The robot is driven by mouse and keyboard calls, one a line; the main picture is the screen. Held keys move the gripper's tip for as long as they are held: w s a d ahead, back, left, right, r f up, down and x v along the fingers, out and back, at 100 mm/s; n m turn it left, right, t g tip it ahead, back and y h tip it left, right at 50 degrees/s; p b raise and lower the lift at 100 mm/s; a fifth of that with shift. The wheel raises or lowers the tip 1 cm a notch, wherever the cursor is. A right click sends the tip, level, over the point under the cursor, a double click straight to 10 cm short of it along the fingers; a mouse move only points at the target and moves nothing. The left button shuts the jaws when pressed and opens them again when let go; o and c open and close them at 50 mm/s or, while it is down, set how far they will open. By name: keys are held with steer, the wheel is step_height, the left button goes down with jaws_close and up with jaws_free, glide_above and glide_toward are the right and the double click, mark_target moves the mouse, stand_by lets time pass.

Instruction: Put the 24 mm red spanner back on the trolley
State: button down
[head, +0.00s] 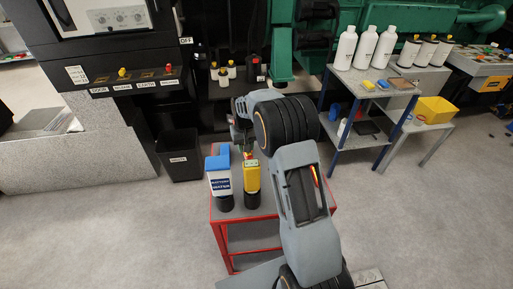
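The red-framed trolley (256,218) stands in the middle, its grey top partly covered by my arm. My gripper (243,143) is above the far left part of the trolley, small and partly hidden by my own wrist. I cannot tell whether its fingers are open or shut. A small red bit shows just below it, over a yellow item, but I cannot tell whether it is a spanner. No 24 mm red spanner is clearly visible.
A white and blue battery water container (220,184) and a yellow item with a black base (251,178) stand on the trolley's left. A black waste bin (179,156) is behind left. A blue-legged shelf (378,82) with white bottles and a yellow bin (434,109) are right. Floor is clear.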

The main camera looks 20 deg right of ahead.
steer(key=s+d+m+p, duration=0.2)
steer(key=s+d+p, duration=0.55)
steer(key=s, duration=0.25)
steer(key=shift+s+a+f+b, duration=0.1)
steer(key=shift+a+f+b, duration=0.05)
steer(key=shift+f+b, duration=1.5)
steer(key=shift+s+a+f+b, duration=0.15)
steer(key=shift+f+b, duration=0.95)
steer(key=shift+f, duration=0.9)
steer(key=shift+w+f+b, duration=0.1)
steer(key=shift+f+b, duration=0.45)
steer(key=shift+f, duration=0.05)
steer(key=c, duration=0.7)
jaws_free()
steer(key=shift+c, duration=0.2)
step_height(320, 180, up, 7)
steer(key=p, duration=0.4)
steer(key=shift+p, duration=0.35)
